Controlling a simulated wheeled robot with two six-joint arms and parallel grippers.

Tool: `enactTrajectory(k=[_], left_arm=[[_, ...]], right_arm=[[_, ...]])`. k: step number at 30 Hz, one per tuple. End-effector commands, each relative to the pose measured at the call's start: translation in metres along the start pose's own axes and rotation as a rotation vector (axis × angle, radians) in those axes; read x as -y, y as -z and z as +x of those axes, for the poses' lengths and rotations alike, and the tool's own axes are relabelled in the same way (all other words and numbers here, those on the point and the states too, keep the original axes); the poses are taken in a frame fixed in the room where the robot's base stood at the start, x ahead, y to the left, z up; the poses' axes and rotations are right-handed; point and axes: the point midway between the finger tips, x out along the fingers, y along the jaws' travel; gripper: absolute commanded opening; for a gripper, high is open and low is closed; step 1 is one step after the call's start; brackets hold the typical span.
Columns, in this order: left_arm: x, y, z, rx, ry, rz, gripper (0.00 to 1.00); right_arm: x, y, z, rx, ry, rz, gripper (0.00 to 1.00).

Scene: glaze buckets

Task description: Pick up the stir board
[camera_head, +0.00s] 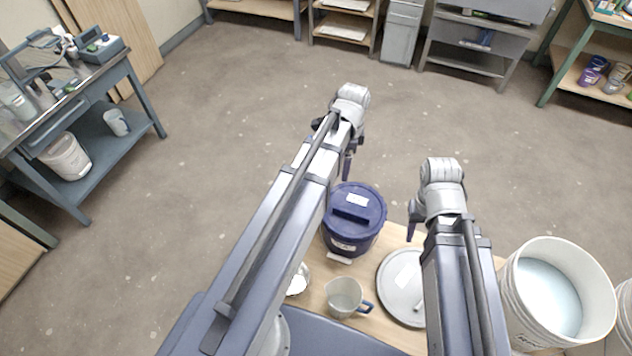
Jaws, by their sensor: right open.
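I cannot make out a stir board in the head view; it may be hidden behind my arms. A dark blue lidded bucket (346,240) stands upright on the wooden table (392,238), with a blue bar and a white label on its lid. My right gripper (412,222) is open, over the table between the blue bucket and a round grey lid (402,284). My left gripper (347,166) is above and beyond the blue bucket; its fingers are partly hidden by its arm. A large white bucket (508,290) with pale glaze inside stands at the right.
A measuring jug (343,298) with a blue handle and a small bowl (297,281) stand near the table's front. Another white bucket (624,310) is cut off at the right edge. A side bench (70,105) stands at the left. The floor beyond the table is clear.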

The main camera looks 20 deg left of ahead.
Motion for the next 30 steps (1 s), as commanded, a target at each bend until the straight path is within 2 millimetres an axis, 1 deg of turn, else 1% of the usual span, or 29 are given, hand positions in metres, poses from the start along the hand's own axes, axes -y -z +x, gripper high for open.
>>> enactTrajectory(k=[1, 3, 6, 9, 13, 20, 30], left_arm=[[0.024, -0.011, -0.002, -0.007, 0.0, 0.063, 0.93], [0.044, -0.026, -0.003, -0.016, 0.001, 0.158, 0.93], [0.064, -0.044, -0.004, -0.026, 0.004, 0.265, 0.93], [0.077, -0.056, -0.004, -0.031, 0.007, 0.339, 0.93], [0.086, -0.066, -0.004, -0.035, 0.01, 0.392, 0.93], [0.087, -0.068, -0.003, -0.036, 0.012, 0.412, 0.93], [0.088, -0.067, 0.024, -0.036, 0.012, 0.41, 0.93]], right_arm=[[0.0, 0.0, -0.003, 0.0, 0.0, 0.0, 0.46], [0.0, 0.0, -0.004, 0.0, 0.0, 0.0, 0.46], [-0.001, 0.0, -0.005, 0.0, 0.0, 0.0, 0.46], [-0.001, 0.0, -0.006, 0.0, 0.0, 0.0, 0.46], [-0.001, 0.0, -0.007, 0.0, 0.0, 0.0, 0.46], [0.0, 0.0, -0.005, 0.0, 0.0, 0.0, 0.46], [0.002, 0.001, 0.021, 0.0, 0.0, 0.0, 0.46]])
